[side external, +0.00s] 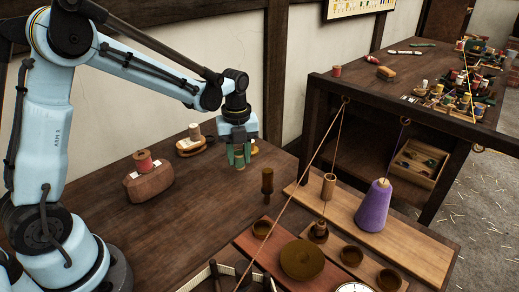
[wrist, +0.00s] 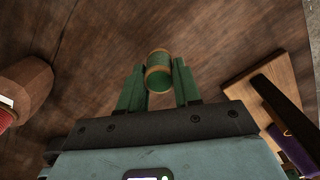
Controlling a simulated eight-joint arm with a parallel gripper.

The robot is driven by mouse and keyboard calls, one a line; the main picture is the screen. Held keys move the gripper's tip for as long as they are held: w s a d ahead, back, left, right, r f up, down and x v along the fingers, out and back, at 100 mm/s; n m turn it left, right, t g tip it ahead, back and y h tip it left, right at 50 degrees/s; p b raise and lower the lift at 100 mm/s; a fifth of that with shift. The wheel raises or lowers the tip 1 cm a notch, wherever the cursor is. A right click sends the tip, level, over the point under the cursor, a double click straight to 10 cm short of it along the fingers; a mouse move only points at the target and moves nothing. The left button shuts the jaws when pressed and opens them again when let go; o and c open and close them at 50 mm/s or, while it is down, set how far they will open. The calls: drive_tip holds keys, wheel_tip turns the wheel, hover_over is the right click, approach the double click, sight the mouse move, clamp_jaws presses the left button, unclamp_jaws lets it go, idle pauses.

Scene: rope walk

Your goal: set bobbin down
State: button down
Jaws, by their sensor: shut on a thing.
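My gripper (side external: 238,153) has green fingers and is shut on a small bobbin with tan ends and green thread. In the wrist view the bobbin (wrist: 159,72) sits between the two fingertips (wrist: 159,84), its open end facing the camera. In the side view only the bobbin's lower part (side external: 239,166) shows below the fingers. It is over the dark wooden table (side external: 205,215); I cannot tell how large the gap beneath it is.
A brown block with a red spool (side external: 143,160) stands left. A dark wooden peg (side external: 267,181) and a plank with a purple cone (side external: 374,206) are right.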

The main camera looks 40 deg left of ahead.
sight(239, 164)
drive_tip(key=shift+f, duration=1.6)
drive_tip(key=c, duration=0.8)
unclamp_jaws()
drive_tip(key=shift+f, duration=0.1)
